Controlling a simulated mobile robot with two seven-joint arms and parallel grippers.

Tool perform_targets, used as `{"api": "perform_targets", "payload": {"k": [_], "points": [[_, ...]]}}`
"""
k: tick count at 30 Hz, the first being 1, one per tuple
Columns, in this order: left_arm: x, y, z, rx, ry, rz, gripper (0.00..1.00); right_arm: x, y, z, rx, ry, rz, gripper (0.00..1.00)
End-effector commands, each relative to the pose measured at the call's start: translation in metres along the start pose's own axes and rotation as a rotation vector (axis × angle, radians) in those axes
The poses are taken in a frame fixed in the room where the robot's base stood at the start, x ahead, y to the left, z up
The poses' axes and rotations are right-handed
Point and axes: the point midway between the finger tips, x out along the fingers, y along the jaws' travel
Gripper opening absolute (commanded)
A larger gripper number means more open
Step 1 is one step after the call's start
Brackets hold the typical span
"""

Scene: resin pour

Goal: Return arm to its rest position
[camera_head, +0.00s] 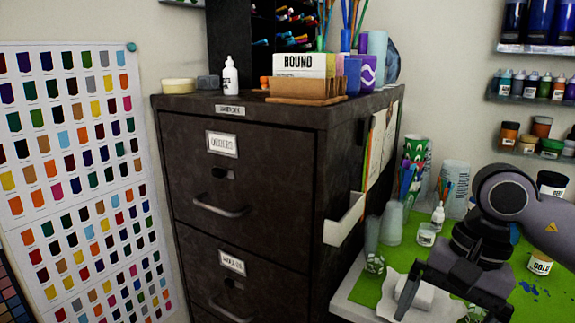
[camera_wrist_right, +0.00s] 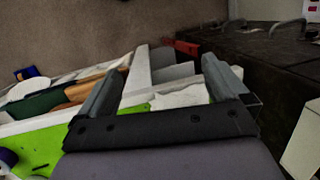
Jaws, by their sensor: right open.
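My right arm (camera_head: 510,200) comes in from the right in the head view. Its gripper (camera_head: 447,302) points down over the front of the green-matted table, in front of a white block on a white cloth. The gripper also shows in the right wrist view (camera_wrist_right: 163,80), with its two grey fingers wide apart. Nothing is held between them; a white cloth and a grey-white edge lie beyond the gap. My left gripper is not in view.
A dark filing cabinet (camera_head: 255,190) stands left of the table. On the green mat (camera_head: 535,295) are cups (camera_head: 391,222), a small white bottle (camera_head: 438,214) and a "GOLD" jar (camera_head: 540,263). Wall shelves (camera_head: 535,100) hold paint bottles. Brown floor (camera_wrist_right: 110,30) shows in the wrist view.

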Motion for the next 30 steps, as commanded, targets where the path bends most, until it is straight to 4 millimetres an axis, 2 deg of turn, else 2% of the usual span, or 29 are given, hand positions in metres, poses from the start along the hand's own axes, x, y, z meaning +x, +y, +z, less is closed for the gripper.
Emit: {"api": "perform_targets", "payload": {"k": [1,3,7,12,16,20,24,26,30], "points": [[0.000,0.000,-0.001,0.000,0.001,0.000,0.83,0.014,-0.011,0.014,0.021,-0.084,-0.043,1.00],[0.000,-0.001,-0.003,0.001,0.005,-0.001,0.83,0.028,-0.026,0.036,0.064,-0.208,-0.113,1.00],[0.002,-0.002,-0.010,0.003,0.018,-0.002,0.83,0.045,-0.055,0.080,0.191,-0.487,-0.234,1.00],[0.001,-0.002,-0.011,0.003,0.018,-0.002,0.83,0.043,-0.090,0.128,0.446,-0.915,-0.355,1.00],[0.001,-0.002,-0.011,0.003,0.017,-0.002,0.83,0.030,-0.111,0.143,0.688,-1.256,-0.402,1.00],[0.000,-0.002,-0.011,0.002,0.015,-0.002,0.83,0.017,-0.125,0.136,0.965,-1.600,-0.408,1.00],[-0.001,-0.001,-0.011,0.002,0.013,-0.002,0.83,0.015,-0.129,0.107,1.296,-1.973,-0.367,1.00],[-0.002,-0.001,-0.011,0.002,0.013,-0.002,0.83,0.020,-0.127,0.089,1.444,-2.130,-0.336,1.00],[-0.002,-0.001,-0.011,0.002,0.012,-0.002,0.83,0.051,-0.109,0.045,1.802,-2.494,-0.225,1.00]]}}
